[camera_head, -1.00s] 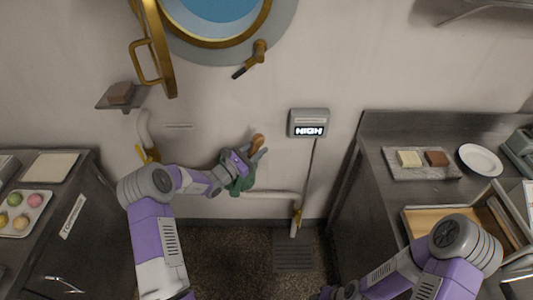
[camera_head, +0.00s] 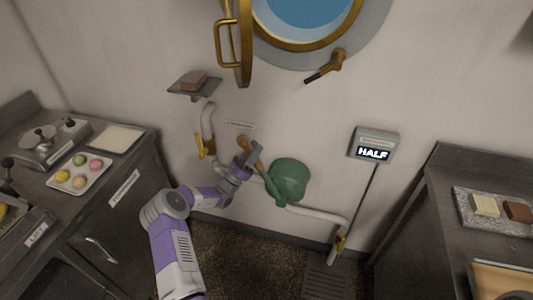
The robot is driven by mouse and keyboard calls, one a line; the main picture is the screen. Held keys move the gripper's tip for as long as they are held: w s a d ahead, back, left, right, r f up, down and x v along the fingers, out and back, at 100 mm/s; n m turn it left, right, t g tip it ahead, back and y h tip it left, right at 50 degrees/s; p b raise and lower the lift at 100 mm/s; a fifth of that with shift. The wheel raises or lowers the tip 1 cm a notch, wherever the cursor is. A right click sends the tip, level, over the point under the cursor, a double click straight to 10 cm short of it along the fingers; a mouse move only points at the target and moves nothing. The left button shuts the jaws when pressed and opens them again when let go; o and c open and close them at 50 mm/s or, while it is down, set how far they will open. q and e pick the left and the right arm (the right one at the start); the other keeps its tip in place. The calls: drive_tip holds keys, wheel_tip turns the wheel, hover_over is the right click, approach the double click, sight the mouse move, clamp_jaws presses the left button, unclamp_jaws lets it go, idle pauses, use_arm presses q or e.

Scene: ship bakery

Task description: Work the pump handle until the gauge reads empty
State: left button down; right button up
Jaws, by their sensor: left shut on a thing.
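The pump (camera_head: 289,180) is a rounded green body on the wall between two white pipes. Its green handle with a brown wooden grip (camera_head: 243,143) leans up and to the left. My left gripper (camera_head: 250,154) is shut on the pump handle, around its upper part near the wooden grip; the fingers hide part of it. The gauge (camera_head: 374,146) is a grey box on the wall to the right of the pump, and its display reads HALF. My right gripper is out of view.
A counter with a tray of coloured pastries (camera_head: 80,173) stands at the left. Another counter (camera_head: 425,215) stands at the right. A brass porthole with its open cover (camera_head: 234,45) is above. A floor grate (camera_head: 327,277) lies below the gauge.

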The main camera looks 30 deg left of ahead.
use_arm(q)
drive_tip(key=shift+s+a+f+n+t+y, duration=0.15)
drive_tip(key=shift+a+f+n+t+y, duration=0.1)
drive_tip(key=shift+a+n+y, duration=0.15)
drive_tip(key=shift+s+a+f+n+t+y, duration=0.15)
drive_tip(key=shift+a+f+n+y, duration=0.15)
drive_tip(key=shift+a+n, duration=0.15)
drive_tip(key=c, duration=0.8)
unclamp_jaws()
drive_tip(key=shift+a, duration=0.15)
drive_tip(key=v, duration=0.7)
drive_tip(key=shift+s+f+p, duration=0.15)
drive_tip(key=shift+s+p, duration=0.1)
drive_tip(key=shift+p, duration=0.1)
